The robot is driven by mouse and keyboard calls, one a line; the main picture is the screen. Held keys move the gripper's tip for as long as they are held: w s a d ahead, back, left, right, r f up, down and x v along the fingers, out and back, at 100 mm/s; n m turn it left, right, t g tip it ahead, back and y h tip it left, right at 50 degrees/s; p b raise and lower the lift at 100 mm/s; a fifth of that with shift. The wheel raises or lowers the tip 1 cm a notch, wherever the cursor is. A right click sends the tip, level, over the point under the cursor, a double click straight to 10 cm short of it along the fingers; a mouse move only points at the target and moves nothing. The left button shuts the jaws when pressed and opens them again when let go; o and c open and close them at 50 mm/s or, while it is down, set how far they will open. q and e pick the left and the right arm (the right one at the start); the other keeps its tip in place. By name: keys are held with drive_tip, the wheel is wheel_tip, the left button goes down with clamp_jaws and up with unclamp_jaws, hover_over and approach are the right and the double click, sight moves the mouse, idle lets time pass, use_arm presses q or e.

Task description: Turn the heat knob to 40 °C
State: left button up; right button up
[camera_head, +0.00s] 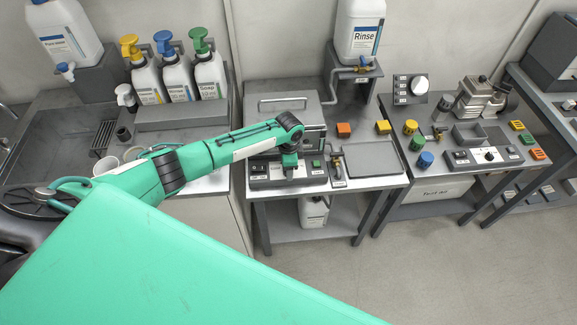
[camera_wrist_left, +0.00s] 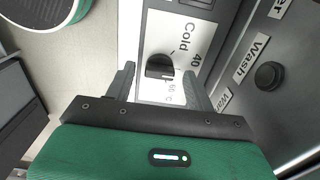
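The heat knob (camera_wrist_left: 159,66) is a small black knob on a white plate (camera_wrist_left: 160,35) marked "Cold", "40" and a partly covered "60 °C" label. Where its pointer stands is hard to tell. My left gripper (camera_wrist_left: 157,70) is open, with a finger on either side of the knob and a visible gap to each. Whether the fingertips reach down to its height is unclear. In the head view my left gripper (camera_head: 289,161) points down over the control panel (camera_head: 262,183) and hides the knob. My right gripper is in neither view.
Another round black knob (camera_wrist_left: 268,75) sits beside a "Wash" label, right of the left gripper. A grey metal box (camera_head: 283,103) stands behind the panel. An orange block (camera_head: 344,129) and a flat grey plate (camera_head: 372,160) are to the right.

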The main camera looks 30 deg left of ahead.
use_arm(q)
wheel_tip(320, 180, up, 14)
drive_tip(key=b, duration=0.3)
drive_tip(key=shift+b, duration=0.35)
drive_tip(key=shift+f, duration=0.1)
